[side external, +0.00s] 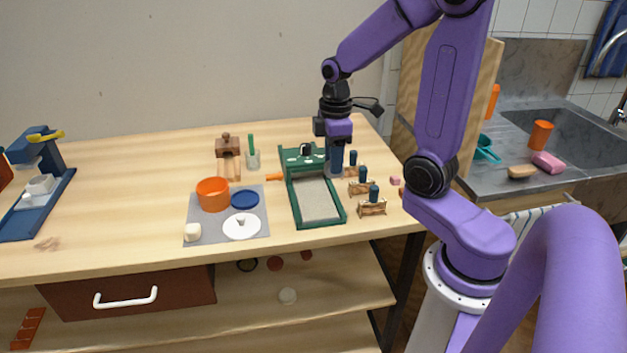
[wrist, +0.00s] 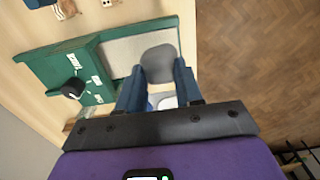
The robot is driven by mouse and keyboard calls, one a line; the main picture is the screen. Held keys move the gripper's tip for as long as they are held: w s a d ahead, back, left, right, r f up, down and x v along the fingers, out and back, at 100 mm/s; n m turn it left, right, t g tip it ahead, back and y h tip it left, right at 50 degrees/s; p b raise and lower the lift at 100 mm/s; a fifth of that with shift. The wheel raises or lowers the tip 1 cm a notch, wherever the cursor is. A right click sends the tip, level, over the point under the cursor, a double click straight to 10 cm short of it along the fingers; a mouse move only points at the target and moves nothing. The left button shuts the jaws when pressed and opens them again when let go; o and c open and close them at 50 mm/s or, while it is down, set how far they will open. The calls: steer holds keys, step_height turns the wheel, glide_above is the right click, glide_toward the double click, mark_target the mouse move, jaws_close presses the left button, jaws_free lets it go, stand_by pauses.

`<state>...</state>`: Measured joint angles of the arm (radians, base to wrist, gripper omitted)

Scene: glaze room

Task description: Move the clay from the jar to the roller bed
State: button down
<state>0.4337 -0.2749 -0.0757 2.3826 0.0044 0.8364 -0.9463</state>
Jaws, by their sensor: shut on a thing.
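The roller bed (side external: 320,199) is a grey sheet in a green frame with a black knob at its back; it also shows in the wrist view (wrist: 113,55). An orange pot (side external: 212,195), possibly the jar, stands on a grey mat; its inside is hard to see. A small off-white lump (side external: 192,232) lies at the mat's front left corner; I cannot tell if it is clay. My gripper (side external: 337,165) points down beside the bed's back right. It is shut on a grey rounded thing (wrist: 160,66) with a paler part near the fingers (wrist: 158,88); I cannot tell what it is.
Several small wooden stands with blue-topped pieces (side external: 372,207) line the bed's right side. A blue disc (side external: 245,198) and a white knobbed disc (side external: 242,228) lie on the mat (side external: 203,239). A wooden block (side external: 228,147) and a pale green cup (side external: 253,160) stand behind.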

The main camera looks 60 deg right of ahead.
steer(key=w+f, duration=0.2)
steer(key=w+d+f, duration=0.1)
steer(key=w+f, duration=0.3)
steer(key=shift+w+d+f, duration=0.15)
steer(key=shift+d+f, duration=0.1)
steer(key=shift+d, duration=0.1)
steer(key=shift+w+f, duration=0.15)
steer(key=shift+f, duration=1.55)
steer(key=shift+f, duration=0.15)
steer(key=c, duration=0.7)
jaws_free()
steer(key=shift+c, duration=0.2)
